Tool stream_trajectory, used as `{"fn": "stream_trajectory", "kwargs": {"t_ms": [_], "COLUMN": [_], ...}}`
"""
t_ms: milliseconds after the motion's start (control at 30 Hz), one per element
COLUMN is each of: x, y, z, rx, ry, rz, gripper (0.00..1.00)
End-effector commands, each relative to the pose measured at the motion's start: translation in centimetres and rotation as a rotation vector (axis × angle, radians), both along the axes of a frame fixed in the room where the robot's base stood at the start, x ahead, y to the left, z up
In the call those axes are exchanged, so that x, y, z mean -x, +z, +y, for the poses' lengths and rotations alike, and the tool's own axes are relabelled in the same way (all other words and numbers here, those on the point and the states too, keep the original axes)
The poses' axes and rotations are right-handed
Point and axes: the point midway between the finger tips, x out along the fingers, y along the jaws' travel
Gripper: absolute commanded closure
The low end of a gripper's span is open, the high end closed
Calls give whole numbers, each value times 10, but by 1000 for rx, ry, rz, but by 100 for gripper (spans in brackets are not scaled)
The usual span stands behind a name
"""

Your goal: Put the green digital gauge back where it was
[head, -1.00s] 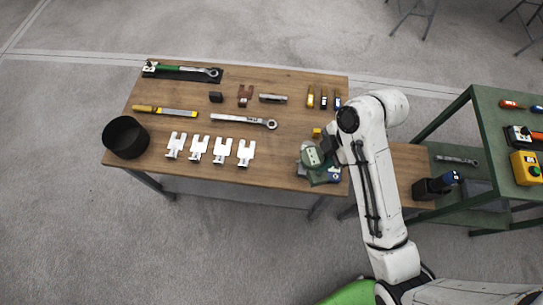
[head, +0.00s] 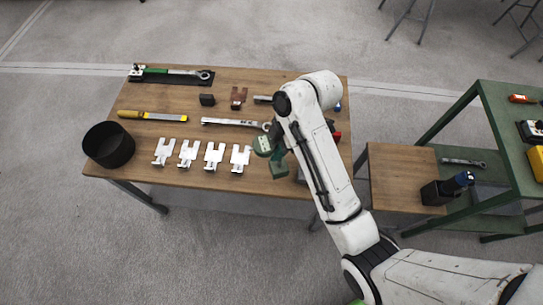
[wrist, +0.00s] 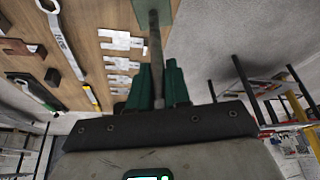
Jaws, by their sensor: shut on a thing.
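The green digital gauge (head: 263,146) shows in the head view as a pale green rounded piece at the end of my arm, over the front of the wooden table, just right of the white forked brackets. My gripper (wrist: 157,75) is shut on it, raised above the tabletop. In the wrist view two dark green fingers close around a thin grey strip; I cannot tell whether that strip is part of the gauge. A grey body with a bolted dark bar and a small green-lit screen fills the bottom. My arm hides part of the table's right end.
The wooden table (head: 170,135) holds several white brackets (head: 213,155), a wrench (head: 232,122), a yellow-handled file (head: 152,116) and a black bin (head: 108,146).

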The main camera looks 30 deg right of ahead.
Motion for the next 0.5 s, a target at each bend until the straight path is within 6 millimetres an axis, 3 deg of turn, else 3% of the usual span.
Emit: {"fn": "stream_trajectory", "kwargs": {"t_ms": [267,500], "x": [-13,-15], "y": [-16,-43], "z": [7,8], "rx": [0,1], "ry": [1,0], "rz": [-2,-2], "gripper": [100,100]}}
